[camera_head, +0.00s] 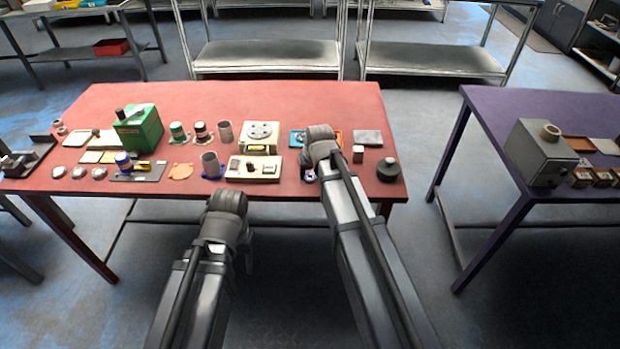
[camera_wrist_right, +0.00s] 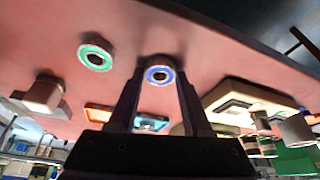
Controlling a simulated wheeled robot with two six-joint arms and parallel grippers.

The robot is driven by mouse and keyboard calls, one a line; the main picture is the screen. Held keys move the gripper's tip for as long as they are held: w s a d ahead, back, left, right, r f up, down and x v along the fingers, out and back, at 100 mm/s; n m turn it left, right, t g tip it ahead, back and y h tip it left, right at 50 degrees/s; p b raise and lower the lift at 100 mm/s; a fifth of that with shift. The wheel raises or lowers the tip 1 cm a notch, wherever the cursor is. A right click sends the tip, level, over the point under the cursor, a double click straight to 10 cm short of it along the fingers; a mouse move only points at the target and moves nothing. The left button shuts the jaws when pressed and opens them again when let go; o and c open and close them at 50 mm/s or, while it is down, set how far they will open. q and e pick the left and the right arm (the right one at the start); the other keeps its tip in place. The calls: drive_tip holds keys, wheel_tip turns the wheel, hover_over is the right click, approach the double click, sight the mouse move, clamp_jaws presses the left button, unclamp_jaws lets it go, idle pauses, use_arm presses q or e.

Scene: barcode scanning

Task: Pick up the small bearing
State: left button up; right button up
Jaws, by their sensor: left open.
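The small bearing, a pale ring with a blue face (camera_wrist_right: 158,74), lies on the red table between the tips of my right gripper (camera_wrist_right: 160,80) in the right wrist view. The fingers stand apart on either side of it; contact cannot be made out. In the head view my right gripper (camera_head: 309,171) points down at the table's front edge and mostly hides the bearing. A larger ring with a green face (camera_wrist_right: 95,55) lies beside it in the wrist view. My left gripper (camera_head: 229,203) is open in front of the table; its fingers are largely hidden.
The red table (camera_head: 330,100) carries a white fixture (camera_head: 255,168), a grey cylinder (camera_head: 211,165), a green box (camera_head: 138,130), a small pale block (camera_head: 358,154) and a dark round part (camera_head: 388,170). A purple table (camera_head: 470,130) stands right, across a gap. The red table's back is clear.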

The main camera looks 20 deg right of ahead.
sight(311, 177)
clamp_jaws()
drive_tip(key=shift+r, duration=0.15)
wheel_tip(311, 177, up, 10)
drive_tip(key=p, duration=1)
